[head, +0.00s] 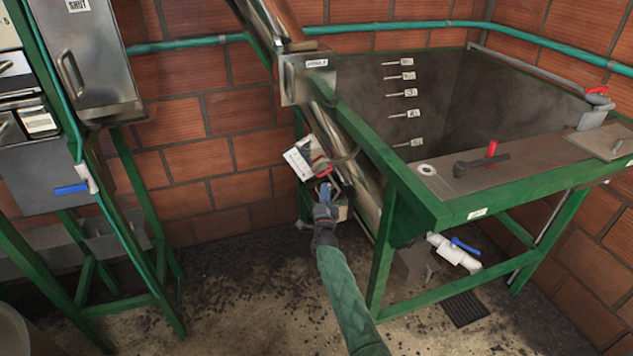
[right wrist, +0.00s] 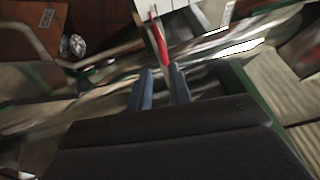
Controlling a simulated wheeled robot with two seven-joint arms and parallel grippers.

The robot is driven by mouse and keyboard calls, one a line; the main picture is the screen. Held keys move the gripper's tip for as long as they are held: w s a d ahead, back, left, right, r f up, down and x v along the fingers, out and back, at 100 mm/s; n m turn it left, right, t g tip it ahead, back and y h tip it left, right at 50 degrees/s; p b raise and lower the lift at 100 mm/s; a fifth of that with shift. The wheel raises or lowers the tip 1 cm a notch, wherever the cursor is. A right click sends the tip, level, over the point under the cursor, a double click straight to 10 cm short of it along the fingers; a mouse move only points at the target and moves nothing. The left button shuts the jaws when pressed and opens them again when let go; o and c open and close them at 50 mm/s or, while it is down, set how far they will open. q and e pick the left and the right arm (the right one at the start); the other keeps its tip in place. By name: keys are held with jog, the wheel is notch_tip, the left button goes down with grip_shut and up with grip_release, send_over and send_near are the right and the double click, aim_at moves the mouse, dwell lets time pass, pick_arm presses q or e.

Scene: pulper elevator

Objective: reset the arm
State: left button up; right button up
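A thin red lever (right wrist: 158,38) lies just ahead of the fingertips, close to the right-hand finger; contact cannot be told. The red part (head: 320,165) also shows in the head view beside a white label card (head: 299,163). My left gripper is not in view.
A green-framed tank (head: 505,95) stands right, with a red-handled valve (head: 490,149) on its ledge. A blue-handled valve (head: 465,245) sits below it. Steel cabinets (head: 85,60) on a green frame stand left. The speckled floor (head: 250,300) is open in front.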

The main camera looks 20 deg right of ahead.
jog(key=w+a+f+n+g+y, duration=0.2)
jog(key=a+f+n+g+y, duration=0.1)
jog(key=a+n+y, duration=0.55)
jog(key=s+a+n+g+y, duration=0.3)
jog(key=s+a+n+g, duration=0.25)
jog(key=n, duration=0.25)
jog(key=s+f+n+g+h, duration=0.1)
jog(key=s+f+g, duration=0.2)
jog(key=s, duration=1.5)
jog(key=s+f+n+g+h, duration=0.1)
jog(key=s+f+g, duration=0.3)
jog(key=s+f, duration=0.5)
jog(key=s+f+n+g+h, duration=0.1)
jog(key=s+f+g, duration=0.3)
jog(key=s, duration=2.4)
notch_tip(320, 180, down, 3)
jog(key=shift+r, duration=0.1)
jog(key=shift+d, duration=0.2)
